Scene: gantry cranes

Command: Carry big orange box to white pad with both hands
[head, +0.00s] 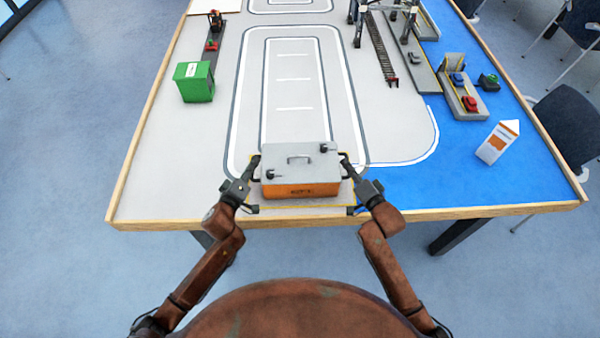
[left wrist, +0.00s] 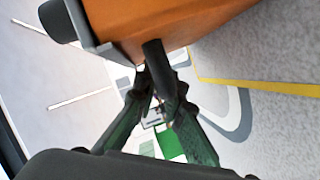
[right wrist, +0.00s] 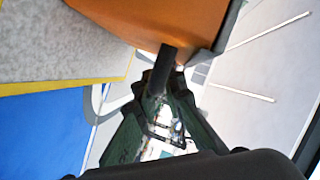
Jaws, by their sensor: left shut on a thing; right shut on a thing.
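The big orange box (head: 300,190) with a grey lid and top handle is at the table's near edge, over a yellow-outlined area. Whether it touches the table is unclear. My left gripper (head: 253,166) is shut on the dark handle at its left side; the left wrist view shows this handle (left wrist: 155,58) between the fingers. My right gripper (head: 347,168) is shut on the right handle, which shows in the right wrist view (right wrist: 161,72). A pale flat plate (head: 216,5) at the table's far left is possibly the white pad; it is partly cut off.
A green bin (head: 194,82) stands at the left, beyond the box. A crane (head: 385,12) and a dock with small vehicles (head: 463,90) are at the right. The white-lined lane (head: 293,85) beyond the box is clear.

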